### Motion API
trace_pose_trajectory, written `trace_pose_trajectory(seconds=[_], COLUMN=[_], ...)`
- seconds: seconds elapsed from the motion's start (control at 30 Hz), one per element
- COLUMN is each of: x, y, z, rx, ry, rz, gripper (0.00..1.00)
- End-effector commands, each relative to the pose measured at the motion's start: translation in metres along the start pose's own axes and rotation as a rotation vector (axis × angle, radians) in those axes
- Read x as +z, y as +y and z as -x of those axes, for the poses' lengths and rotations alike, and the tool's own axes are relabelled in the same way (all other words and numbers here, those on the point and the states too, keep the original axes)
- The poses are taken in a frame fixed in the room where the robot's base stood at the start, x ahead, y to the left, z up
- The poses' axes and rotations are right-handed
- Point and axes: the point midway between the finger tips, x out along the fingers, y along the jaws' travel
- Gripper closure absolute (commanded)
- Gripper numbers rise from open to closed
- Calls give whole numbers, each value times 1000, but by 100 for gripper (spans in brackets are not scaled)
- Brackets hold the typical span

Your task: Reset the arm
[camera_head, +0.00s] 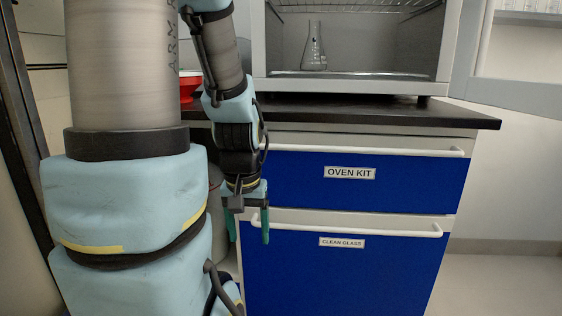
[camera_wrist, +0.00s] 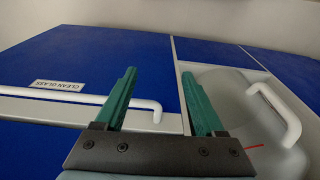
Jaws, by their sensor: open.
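My gripper (camera_head: 249,228) hangs low, fingers down, in front of the left part of the blue drawers in the head view. Its two green fingers stand apart with nothing between them. In the wrist view my gripper (camera_wrist: 161,95) is open and empty, close to the cabinet front, near the end of the white handle of the drawer labelled CLEAN GLASS (camera_wrist: 60,86). My arm fills the left of the head view and hides part of the cabinet's left side.
The OVEN KIT drawer (camera_head: 400,183) and the CLEAN GLASS drawer (camera_head: 340,275) look shut. Above the dark counter (camera_head: 455,113), an oven (camera_head: 350,90) stands open with a glass flask (camera_head: 314,55) inside. Its door (camera_head: 505,90) swings right. A red object (camera_head: 190,86) sits behind my arm. Floor at right is clear.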

Motion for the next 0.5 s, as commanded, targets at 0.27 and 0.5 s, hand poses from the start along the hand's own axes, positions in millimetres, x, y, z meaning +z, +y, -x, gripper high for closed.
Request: trace_pose_trajectory(seconds=[0.27, 0.5], x=[-14, -25], y=[1, 1], z=[102, 176], rx=[1, 1], ry=[0, 1], rz=[1, 1], gripper=[29, 29])
